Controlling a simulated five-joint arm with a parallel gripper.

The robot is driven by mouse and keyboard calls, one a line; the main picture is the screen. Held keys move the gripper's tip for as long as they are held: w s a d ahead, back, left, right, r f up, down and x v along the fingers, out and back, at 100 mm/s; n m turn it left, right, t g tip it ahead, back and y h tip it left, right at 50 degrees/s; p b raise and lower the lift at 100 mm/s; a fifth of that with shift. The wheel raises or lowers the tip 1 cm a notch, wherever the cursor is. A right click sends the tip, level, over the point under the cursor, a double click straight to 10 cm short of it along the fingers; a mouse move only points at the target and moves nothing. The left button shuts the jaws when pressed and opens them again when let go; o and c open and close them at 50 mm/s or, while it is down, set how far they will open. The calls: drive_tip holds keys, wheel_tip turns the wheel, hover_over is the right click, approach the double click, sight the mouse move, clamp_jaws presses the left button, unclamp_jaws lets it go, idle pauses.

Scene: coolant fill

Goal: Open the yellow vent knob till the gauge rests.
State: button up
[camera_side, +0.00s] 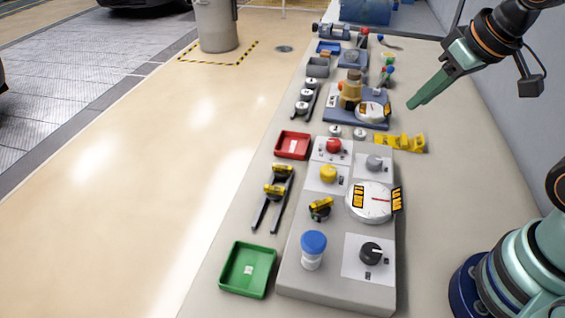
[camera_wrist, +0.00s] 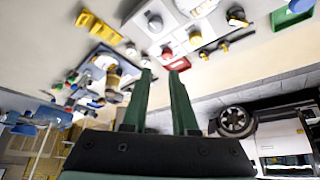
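The yellow vent knob (camera_side: 328,174) sits on a white plate on the near grey panel, below a red knob (camera_side: 333,146). In the wrist view a yellow knob (camera_wrist: 195,38) shows beyond my fingertips. The gauge (camera_side: 372,200) is a round white dial with a red needle, right of the knob, with yellow-black labels on it. Its needle lies roughly sideways; fine markings are too small to read. My gripper (camera_side: 412,104) hangs above the bench, up and right of the knob, touching nothing visible. In the wrist view its two green fingers (camera_wrist: 161,74) stand apart with nothing between them.
The panel (camera_side: 330,282) also carries a grey knob (camera_side: 374,162), a yellow-black valve (camera_side: 320,209), a blue-capped bottle (camera_side: 313,250) and a black dial (camera_side: 371,253). A red tray (camera_side: 293,145) and green tray (camera_side: 248,270) lie left. A yellow stand (camera_side: 400,142) is below my gripper.

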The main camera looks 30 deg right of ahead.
drive_tip(key=o, duration=0.5)
drive_tip(key=shift+w+a, duration=0.15)
drive_tip(key=shift+w, duration=0.05)
drive_tip(key=shift+o, duration=0.6)
drive_tip(key=w+a+f+m+g, duration=0.2)
drive_tip(key=w+a+m+g, duration=0.1)
drive_tip(key=w+a+m, duration=0.1)
drive_tip(key=shift+w+a+m, duration=0.35)
drive_tip(key=shift+w+m, duration=0.55)
drive_tip(key=shift+m, duration=0.1)
drive_tip(key=m+g, duration=0.3)
drive_tip(key=m, duration=0.2)
approach(329, 169)
wheel_tip(329, 169, down, 9)
drive_tip(key=shift+s+r, duration=0.15)
clamp_jaws()
